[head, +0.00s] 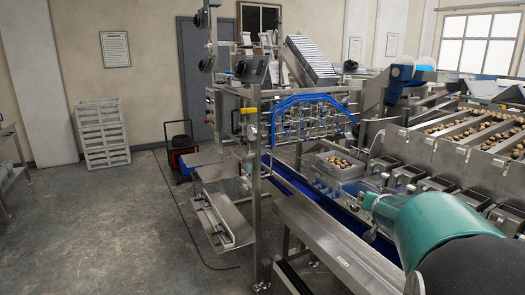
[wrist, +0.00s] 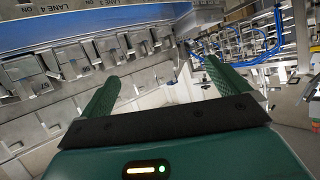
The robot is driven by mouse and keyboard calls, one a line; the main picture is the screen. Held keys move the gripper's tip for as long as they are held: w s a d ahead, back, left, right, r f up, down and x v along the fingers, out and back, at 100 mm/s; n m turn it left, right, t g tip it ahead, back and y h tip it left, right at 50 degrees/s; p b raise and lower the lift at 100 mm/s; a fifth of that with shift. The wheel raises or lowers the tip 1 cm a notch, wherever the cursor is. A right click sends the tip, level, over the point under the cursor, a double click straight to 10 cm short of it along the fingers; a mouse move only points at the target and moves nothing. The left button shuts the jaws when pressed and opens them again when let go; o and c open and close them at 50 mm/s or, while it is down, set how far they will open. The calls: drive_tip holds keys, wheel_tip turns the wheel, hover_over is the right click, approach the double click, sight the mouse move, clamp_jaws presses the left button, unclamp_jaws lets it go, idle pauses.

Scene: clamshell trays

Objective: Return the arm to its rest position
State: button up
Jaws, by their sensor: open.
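My gripper (wrist: 160,88) shows in the wrist view as two green fingers spread wide apart on a dark bar, with nothing between them. My green and black arm (head: 440,228) reaches in from the lower right of the head view; its fingers are not clear there. Beyond the fingers, the wrist view shows the steel machine with its row of lane chutes, tilted. A clear tray (head: 338,168) filled with brown round items sits on the machine in the head view, left of my arm and apart from it.
A steel bench (head: 335,250) runs along the front, close to my arm. A blue conveyor (head: 300,183) lies behind it. Steel chutes (head: 408,175) and roller lanes of brown items stand at the right. The floor at left is clear.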

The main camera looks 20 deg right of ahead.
drive_tip(key=s+a+n+y, duration=0.3)
drive_tip(key=a, duration=0.9)
drive_tip(key=s+a+n+y, duration=0.2)
drive_tip(key=a+y, duration=0.1)
drive_tip(key=a, duration=0.9)
drive_tip(key=s+a+f+n+g+y, duration=0.1)
drive_tip(key=s+a+f+n+g, duration=0.1)
drive_tip(key=s+a, duration=0.5)
drive_tip(key=s+a+f+n+g+y, duration=0.1)
drive_tip(key=s+a+f+n+g, duration=0.1)
drive_tip(key=s+a, duration=0.5)
drive_tip(key=s, duration=0.3)
drive_tip(key=shift+s+f+n+g+y, duration=0.15)
drive_tip(key=shift+f+n+g+y, duration=0.05)
drive_tip(key=shift+n+g+y, duration=0.1)
